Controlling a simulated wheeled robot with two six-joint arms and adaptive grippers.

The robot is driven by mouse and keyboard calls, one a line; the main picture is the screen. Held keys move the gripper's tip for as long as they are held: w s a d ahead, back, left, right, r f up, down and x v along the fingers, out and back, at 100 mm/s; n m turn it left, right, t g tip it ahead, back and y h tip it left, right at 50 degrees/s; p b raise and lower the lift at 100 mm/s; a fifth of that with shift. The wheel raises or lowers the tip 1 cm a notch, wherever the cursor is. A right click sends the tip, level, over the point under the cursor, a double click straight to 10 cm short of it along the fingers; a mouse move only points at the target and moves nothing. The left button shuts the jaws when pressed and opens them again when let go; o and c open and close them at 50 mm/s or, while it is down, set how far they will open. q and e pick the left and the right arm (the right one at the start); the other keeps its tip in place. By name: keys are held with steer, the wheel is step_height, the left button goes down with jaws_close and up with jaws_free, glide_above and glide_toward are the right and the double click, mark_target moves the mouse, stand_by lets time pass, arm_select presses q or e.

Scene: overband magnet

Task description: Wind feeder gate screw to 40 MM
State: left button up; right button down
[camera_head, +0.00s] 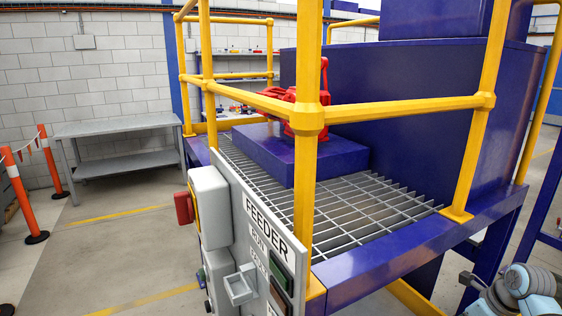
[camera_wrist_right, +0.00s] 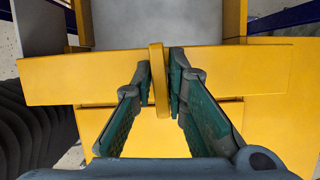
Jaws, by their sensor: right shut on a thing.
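In the right wrist view my right gripper (camera_wrist_right: 163,72) has its two green-padded fingers closed around a narrow yellow upright piece (camera_wrist_right: 158,95). This piece stands in front of a wide yellow crossbar (camera_wrist_right: 70,78); whether it is the gate screw's handle I cannot tell. No millimetre scale or reading is visible. My left gripper is in neither view. In the head view a panel marked FEEDER (camera_head: 265,222) stands at the front corner of the platform; its lower lettering is partly cut off. The right gripper is outside the head view.
Yellow railings (camera_head: 400,110) surround a grated platform (camera_head: 350,215) with a purple block (camera_head: 280,155) and a red fitting (camera_head: 305,112). A grey bench (camera_head: 115,128) stands by the wall. Orange posts (camera_head: 50,160) are at left. Floor between them is clear.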

steer(key=shift+r+m+p, duration=0.1)
steer(key=shift+m+p, duration=0.55)
steer(key=shift+m, duration=0.15)
steer(key=shift+h, duration=0.3)
steer(key=shift+m+p, duration=0.65)
steer(key=shift+m, duration=0.05)
steer(key=shift+m+h+p, duration=0.5)
steer(key=shift+m, duration=0.2)
steer(key=shift+m+h+p, duration=0.3)
steer(key=shift+m+p, duration=0.3)
steer(key=shift+m, duration=0.6)
